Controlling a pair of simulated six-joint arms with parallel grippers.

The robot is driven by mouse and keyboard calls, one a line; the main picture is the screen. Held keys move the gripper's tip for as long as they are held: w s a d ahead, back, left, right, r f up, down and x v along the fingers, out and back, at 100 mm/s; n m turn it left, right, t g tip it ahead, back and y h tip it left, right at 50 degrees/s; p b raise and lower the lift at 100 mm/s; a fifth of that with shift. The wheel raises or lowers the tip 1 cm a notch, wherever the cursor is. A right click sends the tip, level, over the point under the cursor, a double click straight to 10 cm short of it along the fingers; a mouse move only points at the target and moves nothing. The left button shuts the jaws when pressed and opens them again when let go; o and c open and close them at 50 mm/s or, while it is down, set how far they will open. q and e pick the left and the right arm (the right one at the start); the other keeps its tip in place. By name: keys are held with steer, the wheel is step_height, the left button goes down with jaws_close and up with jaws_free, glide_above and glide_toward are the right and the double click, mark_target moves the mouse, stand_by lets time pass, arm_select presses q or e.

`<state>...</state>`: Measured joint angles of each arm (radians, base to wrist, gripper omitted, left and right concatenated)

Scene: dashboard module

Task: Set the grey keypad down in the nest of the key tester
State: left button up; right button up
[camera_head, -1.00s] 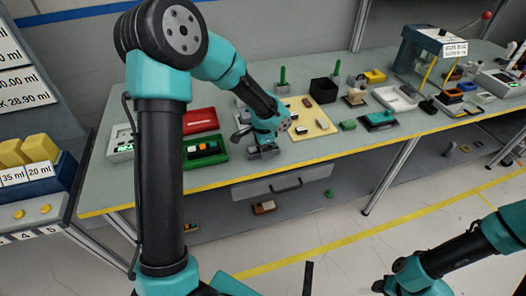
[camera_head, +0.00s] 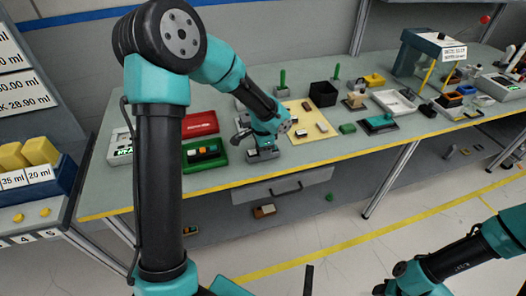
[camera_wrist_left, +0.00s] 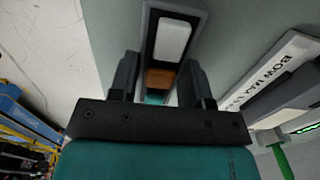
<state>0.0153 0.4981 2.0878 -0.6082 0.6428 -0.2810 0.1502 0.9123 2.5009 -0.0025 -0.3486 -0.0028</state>
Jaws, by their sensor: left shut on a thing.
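My left gripper (camera_head: 243,132) is low over the bench, right beside and above a small grey fixture (camera_head: 262,154), which looks like the key tester. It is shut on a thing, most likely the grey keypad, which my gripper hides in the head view. In the left wrist view, a long grey-rimmed fixture (camera_wrist_left: 201,22) with a dark recess lies beyond and between the fingers. A pale rectangle (camera_wrist_left: 173,40) and an orange-brown patch show along it. I cannot tell whether the keypad touches the nest. My right gripper (camera_head: 385,287) is at the bottom edge, its jaws unclear.
A green tray (camera_head: 219,159) with small blocks and a red tray (camera_head: 200,123) lie left of the fixture. A cream board (camera_head: 318,133) with several parts is close on the right. A box with a green display (camera_head: 121,150) stands at the left end.

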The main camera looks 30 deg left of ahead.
arm_select(q)
step_height(320, 180, up, 3)
steer(key=shift+f, duration=0.15)
steer(key=shift+s+d+r, duration=0.2)
steer(key=shift+s, duration=0.05)
steer(key=s+d, duration=0.3)
steer(key=s, duration=0.3)
steer(key=s+d+r, duration=0.1)
steer(key=s+d, duration=0.3)
steer(key=s, duration=0.3)
steer(key=shift+s+d+r, duration=0.15)
steer(key=shift+s+d, duration=0.05)
steer(key=shift+d, duration=0.1)
steer(key=shift+w, duration=0.1)
